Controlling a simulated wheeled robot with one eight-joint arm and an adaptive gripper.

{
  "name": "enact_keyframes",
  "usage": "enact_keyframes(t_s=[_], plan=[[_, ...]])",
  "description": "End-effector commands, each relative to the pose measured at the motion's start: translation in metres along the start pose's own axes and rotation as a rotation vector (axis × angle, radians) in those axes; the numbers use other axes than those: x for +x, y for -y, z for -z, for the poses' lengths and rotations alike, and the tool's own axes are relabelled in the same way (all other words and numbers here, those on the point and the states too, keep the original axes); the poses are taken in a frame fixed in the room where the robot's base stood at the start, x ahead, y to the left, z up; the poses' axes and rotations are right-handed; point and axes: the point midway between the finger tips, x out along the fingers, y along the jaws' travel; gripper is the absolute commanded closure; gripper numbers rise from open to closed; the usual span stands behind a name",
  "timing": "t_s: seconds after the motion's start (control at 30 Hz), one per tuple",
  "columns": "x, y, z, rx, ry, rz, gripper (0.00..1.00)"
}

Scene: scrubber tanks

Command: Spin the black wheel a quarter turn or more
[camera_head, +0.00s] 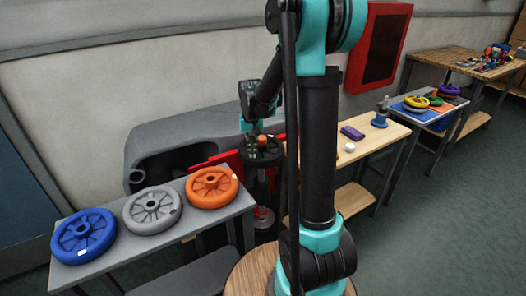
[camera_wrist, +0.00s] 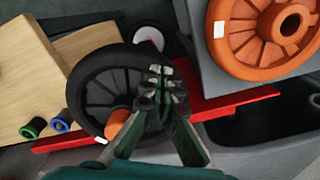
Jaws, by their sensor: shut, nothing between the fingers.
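The black wheel (camera_wrist: 98,92) shows its spokes and rim in the wrist view, with an orange knob (camera_wrist: 118,121) near its lower edge. My gripper (camera_wrist: 160,72) is shut and empty. In the picture its fingertips overlap the right part of the wheel; I cannot tell whether they touch it. In the head view the black wheel (camera_head: 262,150) is partly covered by my gripper (camera_head: 257,138) and stands on a dark post between the two benches.
Blue (camera_head: 84,236), grey (camera_head: 152,211) and orange (camera_head: 212,187) wheels lie on the grey bench at left. A red bar (camera_wrist: 235,104) runs beside the black wheel. A grey tank (camera_head: 190,130) stands behind. A wooden bench (camera_head: 372,143) holds small objects at right.

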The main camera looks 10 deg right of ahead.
Motion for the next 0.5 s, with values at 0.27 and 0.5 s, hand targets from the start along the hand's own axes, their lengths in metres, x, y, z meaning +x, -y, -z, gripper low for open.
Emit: enact_keyframes(t_s=[0.27, 0.5], plan=[[0.0051, 0.0000, 0.0000, 0.000, 0.000, 0.000, 1.00], [0.0063, -0.0024, -0.0007, 0.001, 0.000, 0.000, 1.00]])
